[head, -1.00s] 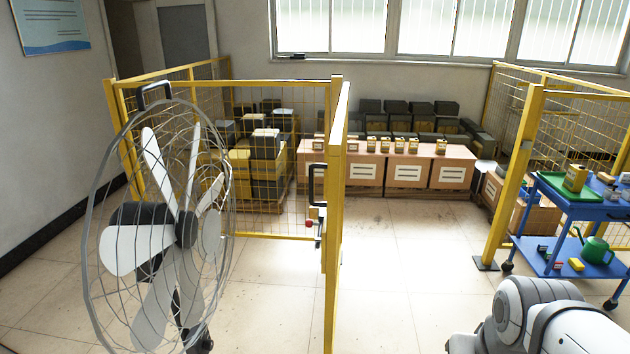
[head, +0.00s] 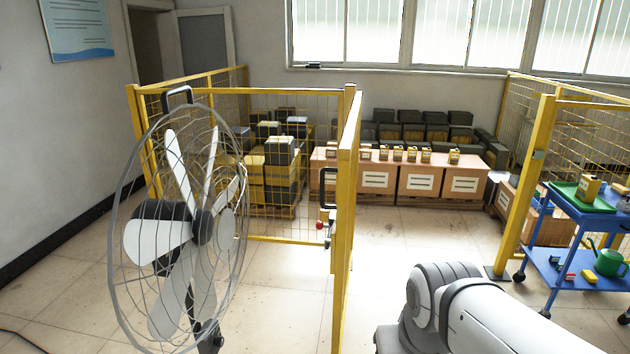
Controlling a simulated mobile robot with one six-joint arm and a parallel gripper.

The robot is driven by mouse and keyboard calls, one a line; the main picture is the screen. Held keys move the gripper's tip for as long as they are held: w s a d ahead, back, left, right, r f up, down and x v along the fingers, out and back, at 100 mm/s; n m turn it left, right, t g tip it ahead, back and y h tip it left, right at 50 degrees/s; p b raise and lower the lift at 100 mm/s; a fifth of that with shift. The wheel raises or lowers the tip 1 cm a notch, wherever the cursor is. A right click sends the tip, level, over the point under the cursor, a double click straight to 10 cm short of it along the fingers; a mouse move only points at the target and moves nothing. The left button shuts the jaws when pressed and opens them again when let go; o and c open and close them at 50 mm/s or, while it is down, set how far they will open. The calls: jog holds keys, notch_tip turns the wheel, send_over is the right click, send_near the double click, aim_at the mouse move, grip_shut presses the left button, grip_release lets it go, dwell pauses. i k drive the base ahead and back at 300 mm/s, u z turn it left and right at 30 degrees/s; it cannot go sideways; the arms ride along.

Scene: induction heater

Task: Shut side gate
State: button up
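The side gate (head: 345,180) is a yellow-framed mesh panel in the middle of the head view. It stands open, swung toward me and seen nearly edge-on, with a wide gap between it and the yellow post (head: 524,190) on the right. A black handle (head: 328,188) and a small red knob (head: 320,225) show near its edge. My white and grey arm (head: 470,310) is at the lower right, apart from the gate. My gripper is outside the picture.
A large caged fan (head: 185,230) stands in front of the fence at left. A blue cart (head: 560,272) with a green watering can (head: 611,262) stands at right. Boxes (head: 375,180) line the back of the enclosure. The floor (head: 400,235) in the opening is clear.

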aim_at(343, 215)
jog(key=z, duration=0.05)
jog(key=i, duration=0.95)
